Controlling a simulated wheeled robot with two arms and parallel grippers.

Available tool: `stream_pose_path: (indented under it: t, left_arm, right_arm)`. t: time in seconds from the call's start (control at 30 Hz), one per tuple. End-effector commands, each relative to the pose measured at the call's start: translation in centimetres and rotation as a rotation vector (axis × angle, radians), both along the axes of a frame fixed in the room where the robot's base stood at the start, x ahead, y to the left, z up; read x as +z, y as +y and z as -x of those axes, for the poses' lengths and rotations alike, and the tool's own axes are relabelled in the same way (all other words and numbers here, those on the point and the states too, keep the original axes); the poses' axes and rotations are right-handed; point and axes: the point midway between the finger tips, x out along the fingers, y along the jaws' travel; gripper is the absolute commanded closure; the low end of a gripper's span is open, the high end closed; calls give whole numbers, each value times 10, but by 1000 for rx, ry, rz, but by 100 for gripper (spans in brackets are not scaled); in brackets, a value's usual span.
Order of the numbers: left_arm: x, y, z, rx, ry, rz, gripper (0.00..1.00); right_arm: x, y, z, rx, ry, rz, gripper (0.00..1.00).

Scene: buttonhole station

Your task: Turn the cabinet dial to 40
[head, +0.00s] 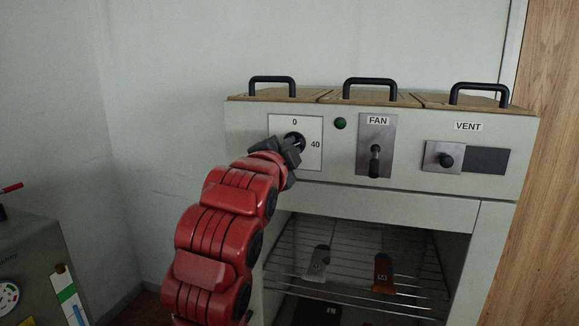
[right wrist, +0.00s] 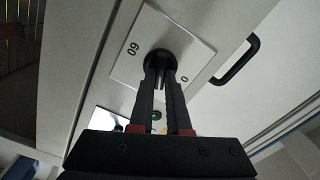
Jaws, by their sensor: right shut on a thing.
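The cabinet dial (head: 300,137) is a dark round knob on a white square plate (head: 311,161) at the cabinet's upper left. In the head view the plate shows 0 above the knob and 40 to its right. My right gripper (head: 292,144) is shut on the knob, its fingers covering much of it. In the right wrist view the fingers (right wrist: 163,75) grip the dial knob (right wrist: 160,57), with marks that read 60 and 0 beside it; 40 is hidden there. I cannot make out a pointer. My left gripper is not in view.
Right of the dial are a green lamp (head: 340,124), a FAN lever (head: 375,161) and a VENT slider knob (head: 445,160). Black handles (head: 370,82) stand on the cabinet top. Below is an open bay with a wire rack (head: 345,272). A grey box (head: 35,270) stands at left.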

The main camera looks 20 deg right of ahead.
Motion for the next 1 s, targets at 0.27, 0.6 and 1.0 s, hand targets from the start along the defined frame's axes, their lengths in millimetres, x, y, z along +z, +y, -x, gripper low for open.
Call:
stream_pose_path:
  t: [0.27, 0.6, 1.0]
  left_arm:
    - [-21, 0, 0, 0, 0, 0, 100]
    - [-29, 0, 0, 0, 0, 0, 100]
    - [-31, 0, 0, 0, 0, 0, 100]
  right_arm:
    - [-5, 0, 0, -1, -127, -194, 100]
    - [-4, 0, 0, 0, -228, -342, 100]
    - [-3, 0, 0, -1, -257, -384, 100]
